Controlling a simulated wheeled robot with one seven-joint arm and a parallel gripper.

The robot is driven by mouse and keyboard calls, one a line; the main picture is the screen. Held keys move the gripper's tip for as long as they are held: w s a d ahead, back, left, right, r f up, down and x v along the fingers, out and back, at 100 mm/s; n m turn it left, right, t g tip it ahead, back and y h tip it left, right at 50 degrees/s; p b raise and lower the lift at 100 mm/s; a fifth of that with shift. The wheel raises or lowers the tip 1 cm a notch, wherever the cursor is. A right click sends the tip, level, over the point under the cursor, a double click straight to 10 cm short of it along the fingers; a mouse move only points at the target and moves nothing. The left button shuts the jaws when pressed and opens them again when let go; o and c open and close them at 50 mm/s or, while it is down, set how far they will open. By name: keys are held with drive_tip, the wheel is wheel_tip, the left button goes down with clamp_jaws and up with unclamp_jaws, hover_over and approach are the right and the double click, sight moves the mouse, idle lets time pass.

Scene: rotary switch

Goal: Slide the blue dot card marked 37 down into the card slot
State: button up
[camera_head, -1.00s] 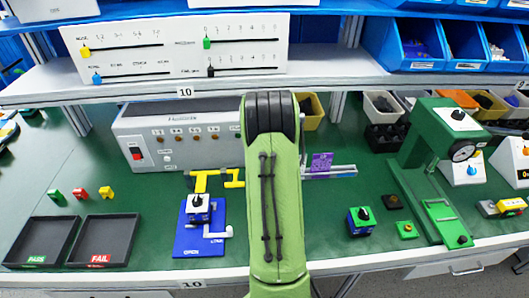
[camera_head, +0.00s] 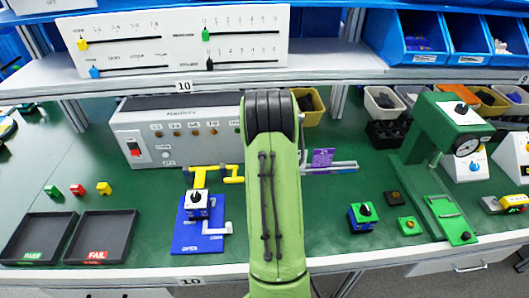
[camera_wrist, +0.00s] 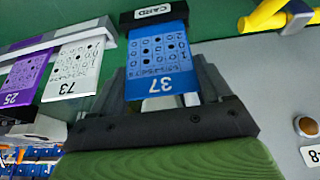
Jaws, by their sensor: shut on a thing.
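The blue dot card marked 37 (camera_wrist: 160,62) is upside down in the wrist view, with its number end towards my gripper. My gripper (camera_wrist: 163,85) is shut on this card, with a dark finger at each side. The card's far edge meets the black block labelled CARD (camera_wrist: 153,14), the card slot. I cannot tell whether the edge is in the slot or only in front of it. In the head view my green arm hides the gripper, the blue card and the slot.
A white card marked 73 (camera_wrist: 74,70) and a purple card marked 25 (camera_wrist: 22,80) stand in a rack beside my gripper. The purple card also shows in the head view (camera_head: 322,158). A grey box with knobs (camera_head: 180,135) and a yellow pipe (camera_wrist: 270,15) are close by.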

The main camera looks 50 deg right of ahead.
drive_tip(key=shift+f+b, duration=0.55)
drive_tip(key=shift+f, duration=0.2)
drive_tip(key=o, duration=1)
drive_tip(key=shift+r, duration=0.1)
drive_tip(key=shift+c, duration=0.2)
drive_tip(key=p+v, duration=0.3)
drive_tip(key=v, duration=1.2)
drive_tip(key=shift+r, duration=0.35)
drive_tip(key=shift+s+a+r, duration=0.1)
wheel_tip(320, 180, up, 9)
drive_tip(key=p, duration=0.7)
drive_tip(key=shift+p, duration=0.3)
